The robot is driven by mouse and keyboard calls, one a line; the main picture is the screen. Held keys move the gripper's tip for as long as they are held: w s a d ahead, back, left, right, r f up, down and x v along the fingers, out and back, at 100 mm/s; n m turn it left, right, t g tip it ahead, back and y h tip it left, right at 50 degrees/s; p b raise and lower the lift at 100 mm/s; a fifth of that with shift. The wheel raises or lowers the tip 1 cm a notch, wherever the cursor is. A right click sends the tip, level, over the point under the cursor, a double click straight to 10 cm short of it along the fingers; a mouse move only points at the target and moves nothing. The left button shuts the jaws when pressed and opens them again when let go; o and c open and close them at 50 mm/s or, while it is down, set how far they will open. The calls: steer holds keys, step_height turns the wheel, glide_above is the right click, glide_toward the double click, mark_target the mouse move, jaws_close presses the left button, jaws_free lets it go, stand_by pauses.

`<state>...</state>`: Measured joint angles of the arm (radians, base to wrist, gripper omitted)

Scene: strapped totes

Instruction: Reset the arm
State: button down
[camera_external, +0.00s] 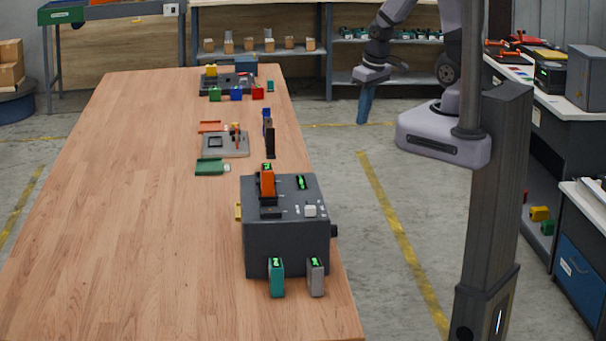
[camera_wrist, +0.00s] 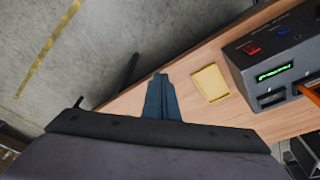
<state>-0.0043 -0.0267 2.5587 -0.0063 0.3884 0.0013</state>
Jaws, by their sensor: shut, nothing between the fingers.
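My gripper (camera_external: 363,120) hangs from my arm to the right of the wooden table in the external view, beyond the table's edge and over the concrete floor. Its blue fingers point down. In the wrist view the fingers (camera_wrist: 160,78) lie together, shut and empty. They touch nothing that I can see.
A dark grey box (camera_external: 285,235) with an orange piece in its top stands on the wooden table (camera_external: 130,220). Teal and grey pieces are at its front. A grey fixture (camera_external: 240,150) and several coloured blocks lie farther back. The table's left side is clear.

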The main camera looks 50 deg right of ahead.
steer(key=s+f+g+b, duration=0.2)
steer(key=s+f+b, duration=0.4)
steer(key=f+b, duration=0.1)
steer(key=shift+s+g, duration=0.15)
steer(key=shift+g, duration=0.15)
